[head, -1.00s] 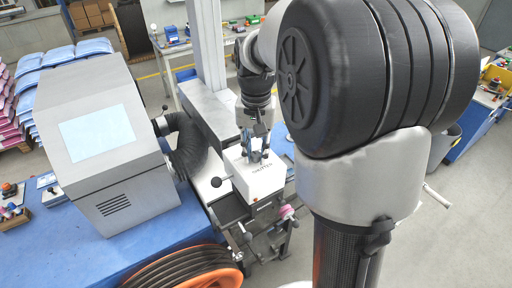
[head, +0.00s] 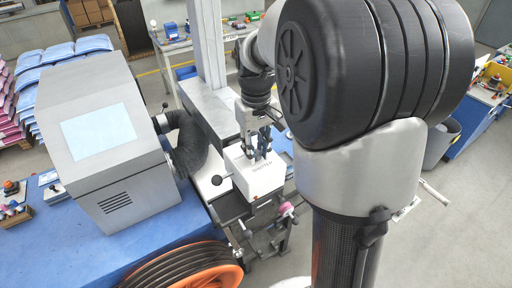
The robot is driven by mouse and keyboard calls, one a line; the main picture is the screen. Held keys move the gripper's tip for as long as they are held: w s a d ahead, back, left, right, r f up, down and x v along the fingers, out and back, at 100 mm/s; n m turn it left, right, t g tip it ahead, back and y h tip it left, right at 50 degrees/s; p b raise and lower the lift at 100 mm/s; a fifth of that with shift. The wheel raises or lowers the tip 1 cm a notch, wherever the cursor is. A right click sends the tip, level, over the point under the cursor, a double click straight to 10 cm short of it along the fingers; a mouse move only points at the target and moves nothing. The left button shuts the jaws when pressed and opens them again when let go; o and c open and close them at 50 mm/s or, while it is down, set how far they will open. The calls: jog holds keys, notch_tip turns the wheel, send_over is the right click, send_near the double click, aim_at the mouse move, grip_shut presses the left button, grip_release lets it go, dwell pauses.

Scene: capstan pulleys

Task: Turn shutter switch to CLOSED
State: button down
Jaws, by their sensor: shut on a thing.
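The shutter switch box is a white housing (head: 262,182) with small dark lettering that seems to read SHUTTER, in the middle of the head view. My gripper (head: 257,154) points down at the top of this box. Its fingers are shut on the small switch handle there, which they largely hide. The handle's exact angle and any OPEN or CLOSED marks are too small to read.
An orange reel of cable (head: 190,270) lies in front.

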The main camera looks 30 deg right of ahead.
dwell(0.4)
jog(key=c, duration=1.3)
grip_release()
jog(key=shift+c, duration=0.2)
jog(key=shift+r, duration=0.15)
notch_tip(320, 180, up, 12)
jog(key=shift+s+f, duration=0.1)
jog(key=shift+f, duration=0.1)
jog(key=s+a+f+t+b, duration=0.1)
jog(key=s+a+f+b, duration=0.3)
jog(key=f, duration=0.6)
jog(key=s+a+f+t+b, duration=0.2)
jog(key=s+a+f+b, duration=0.2)
jog(key=s+f+b, duration=0.5)
jog(key=s+a+f+t+b, duration=0.1)
jog(key=s+a+f+b, duration=0.3)
jog(key=f+b, duration=0.6)
jog(key=s, duration=0.2)
jog(key=shift+s+a+f+n+t, duration=0.25)
jog(key=shift+s+f+n+t, duration=0.05)
jog(key=shift+t, duration=0.1)
